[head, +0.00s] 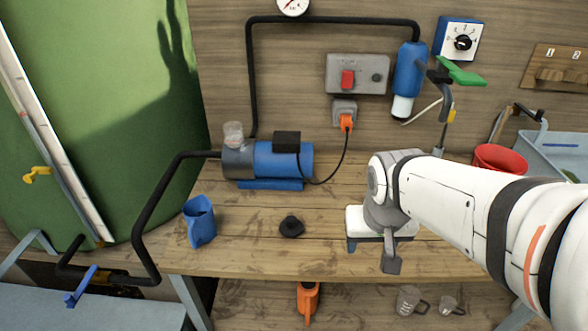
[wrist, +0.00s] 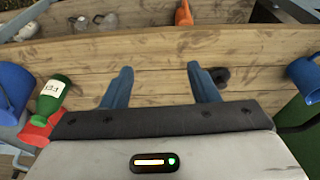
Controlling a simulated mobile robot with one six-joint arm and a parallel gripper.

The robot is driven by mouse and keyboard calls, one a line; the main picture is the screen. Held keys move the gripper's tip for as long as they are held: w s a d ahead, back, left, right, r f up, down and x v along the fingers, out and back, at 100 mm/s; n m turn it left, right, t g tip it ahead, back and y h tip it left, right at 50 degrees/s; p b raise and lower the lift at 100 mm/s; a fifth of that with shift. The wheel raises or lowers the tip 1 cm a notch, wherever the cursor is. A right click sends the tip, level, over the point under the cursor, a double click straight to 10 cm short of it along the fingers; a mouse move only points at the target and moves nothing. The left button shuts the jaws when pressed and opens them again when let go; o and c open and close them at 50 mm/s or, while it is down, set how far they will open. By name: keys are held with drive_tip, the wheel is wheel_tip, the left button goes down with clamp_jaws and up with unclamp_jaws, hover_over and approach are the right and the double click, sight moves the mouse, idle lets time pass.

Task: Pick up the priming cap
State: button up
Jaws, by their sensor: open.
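The priming cap appears to be the small black round cap (head: 291,226) with a raised knob, lying on the wooden bench in front of the blue pump. In the wrist view a dark round thing, seemingly this cap (wrist: 222,75), shows just beyond the right finger, which partly covers it. My gripper (head: 371,254) is over the bench to the right of the cap, apart from it. In the wrist view my gripper (wrist: 160,75) has its two blue fingers spread, with only bare wood between them.
The blue pump (head: 280,160) with a clear pot (head: 233,134) stands behind the cap. A blue jug (head: 199,222) stands to its left. An orange object (head: 307,300) is below the bench edge. Bare wood surrounds the cap.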

drive_tip(key=w+a+f+p, duration=0.1)
drive_tip(key=w+a+f, duration=0.15)
drive_tip(key=w, duration=0.35)
drive_tip(key=w+a+f, duration=0.1)
drive_tip(key=w+a, duration=0.2)
drive_tip(key=w, duration=0.2)
drive_tip(key=t, duration=0.2)
approach(291, 219)
drive_tip(key=x, duration=0.8)
drive_tip(key=shift+w+d+f+p, duration=0.1)
drive_tip(key=shift+f+p, duration=0.25)
drive_tip(key=shift+p, duration=0.05)
drive_tip(key=c, duration=1.2)
drive_tip(key=shift+o, duration=0.2)
drive_tip(key=shift+r, duration=0.1)
